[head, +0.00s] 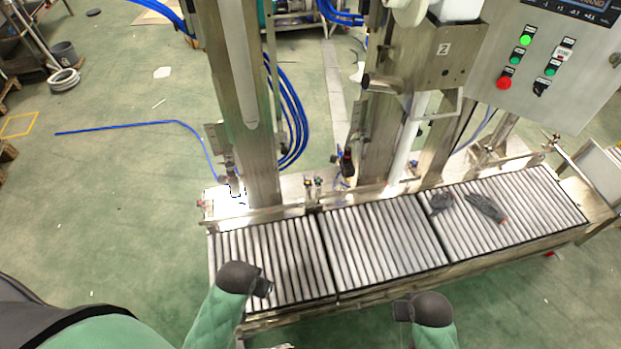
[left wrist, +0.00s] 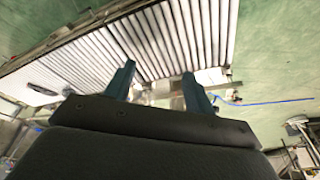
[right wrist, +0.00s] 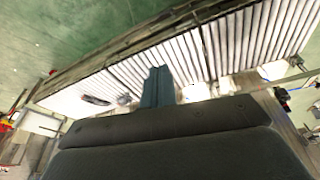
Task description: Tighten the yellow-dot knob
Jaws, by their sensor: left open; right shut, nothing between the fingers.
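I cannot make out a yellow dot on any knob. Small knob-like fittings (head: 313,183) stand on the guide rail behind the roller conveyor, too small to read their markings. Another small fitting (head: 201,204) is at the rail's left end, and one (head: 556,138) at its right end. My left gripper (head: 264,288) is over the left front of the conveyor; its two fingers stand apart and empty in the left wrist view (left wrist: 159,68). My right gripper (head: 402,311) is near the front edge of the middle section; its fingers are together and empty in the right wrist view (right wrist: 158,72).
The roller conveyor (head: 385,240) spans the front. Dark gloves (head: 485,207) lie on its right section. Steel columns (head: 240,110) and a white vertical tube (head: 403,150) rise behind the rail. A control panel (head: 545,70) hangs at upper right. The left and middle rollers are clear.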

